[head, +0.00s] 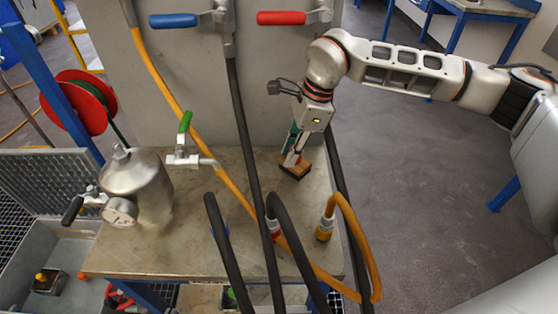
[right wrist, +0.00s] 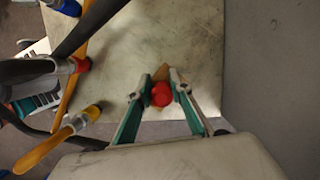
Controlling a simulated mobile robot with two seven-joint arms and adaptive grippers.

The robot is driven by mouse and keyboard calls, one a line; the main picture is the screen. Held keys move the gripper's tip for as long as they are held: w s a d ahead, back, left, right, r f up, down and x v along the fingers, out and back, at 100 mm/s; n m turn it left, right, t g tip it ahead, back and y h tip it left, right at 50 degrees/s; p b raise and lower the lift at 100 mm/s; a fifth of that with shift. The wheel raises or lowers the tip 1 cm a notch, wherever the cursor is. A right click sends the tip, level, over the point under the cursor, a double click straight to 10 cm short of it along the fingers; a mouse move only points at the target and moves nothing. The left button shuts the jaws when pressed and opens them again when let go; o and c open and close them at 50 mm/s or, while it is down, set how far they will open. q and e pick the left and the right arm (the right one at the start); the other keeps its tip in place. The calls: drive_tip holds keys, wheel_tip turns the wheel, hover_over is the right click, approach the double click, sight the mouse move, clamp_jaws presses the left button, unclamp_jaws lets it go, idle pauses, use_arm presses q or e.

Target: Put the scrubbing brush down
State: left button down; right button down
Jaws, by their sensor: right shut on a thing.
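The scrubbing brush (head: 297,170) has a brown wooden block with a darker underside. It is at the back right part of the metal bench top (head: 180,245), and I cannot tell whether it touches the bench. My right gripper (head: 292,160) points down over it. In the right wrist view my right gripper (right wrist: 161,90) is shut on a round red knob (right wrist: 161,95), with tan wood (right wrist: 161,68) of the brush showing behind it. The fingers hide part of the brush. My left gripper is not in view.
A steel vessel with a gauge (head: 136,188) stands on the bench's left. The bench's right edge is close to the brush.

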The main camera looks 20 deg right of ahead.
sight(280, 160)
drive_tip(key=shift+w+a+f, duration=0.3)
drive_tip(key=shift+a+f, duration=0.35)
drive_tip(key=shift+f, duration=0.25)
drive_tip(key=shift+w+a+f, duration=0.25)
drive_tip(key=shift+a+f, duration=0.4)
drive_tip(key=shift+f, duration=0.2)
drive_tip(key=shift+f, duration=0.1)
drive_tip(key=c, duration=1.8)
unclamp_jaws()
drive_tip(key=shift+f, duration=0.1)
drive_tip(key=shift+r, duration=0.25)
drive_tip(key=v, duration=0.2)
drive_tip(key=d+v, duration=0.1)
drive_tip(key=v, duration=0.2)
drive_tip(key=shift+s, duration=0.1)
drive_tip(key=d, duration=0.3)
drive_tip(key=s+d, duration=0.1)
drive_tip(key=d, duration=0.3)
drive_tip(key=s+d, duration=0.1)
drive_tip(key=d, duration=0.2)
drive_tip(key=shift+d, duration=0.35)
